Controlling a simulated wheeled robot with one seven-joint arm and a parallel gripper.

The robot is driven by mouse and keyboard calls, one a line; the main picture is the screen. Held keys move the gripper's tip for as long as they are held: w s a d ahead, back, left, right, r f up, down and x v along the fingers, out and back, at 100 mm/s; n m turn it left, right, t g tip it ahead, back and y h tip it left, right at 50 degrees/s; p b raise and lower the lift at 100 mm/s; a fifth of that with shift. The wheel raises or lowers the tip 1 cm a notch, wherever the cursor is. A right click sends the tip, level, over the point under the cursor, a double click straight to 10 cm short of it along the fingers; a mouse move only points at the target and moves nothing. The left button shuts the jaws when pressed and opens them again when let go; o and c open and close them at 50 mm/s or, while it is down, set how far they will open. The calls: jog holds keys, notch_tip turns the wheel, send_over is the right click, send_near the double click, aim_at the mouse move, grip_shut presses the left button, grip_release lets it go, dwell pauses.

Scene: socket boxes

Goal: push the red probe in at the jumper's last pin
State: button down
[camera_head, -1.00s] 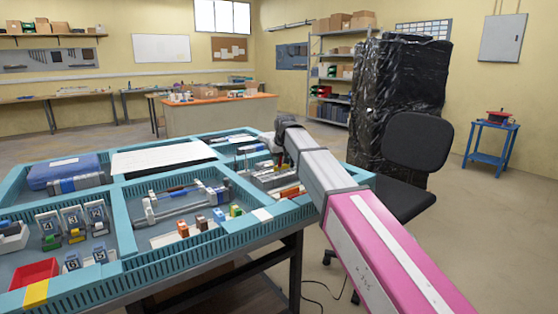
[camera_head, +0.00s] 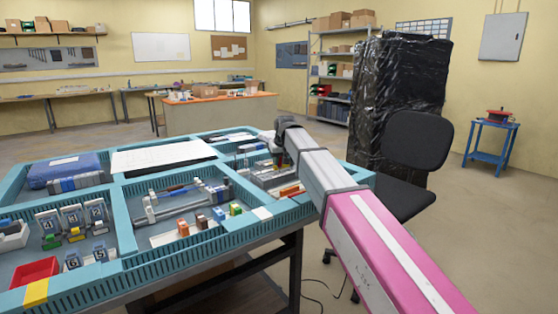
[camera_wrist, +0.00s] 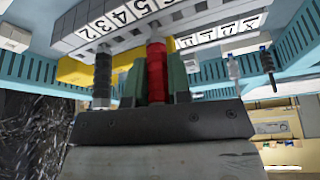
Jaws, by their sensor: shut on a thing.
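In the wrist view the red probe (camera_wrist: 156,75) stands between the green fingers of my gripper (camera_wrist: 156,82), which are shut on it. Its far end meets the edge of a pale terminal block (camera_wrist: 100,24) with numbered tiles, beside a yellow piece (camera_wrist: 124,62) that looks like the jumper. I cannot tell whether the tip is inside a pin hole. A black probe (camera_wrist: 102,72) stands apart to the left, also against the block.
The turquoise divided tray (camera_head: 118,222) holds numbered modules (camera_head: 72,216), a red bin (camera_head: 36,272) and small coloured blocks (camera_head: 201,222). Its walls (camera_wrist: 215,84) stand close around my gripper. A black chair (camera_head: 418,146) is beyond the table's right side.

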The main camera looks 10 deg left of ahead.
jog(key=shift+f, duration=0.65)
jog(key=c, duration=0.6)
grip_release()
jog(key=shift+o, duration=0.2)
jog(key=shift+r, duration=3.8)
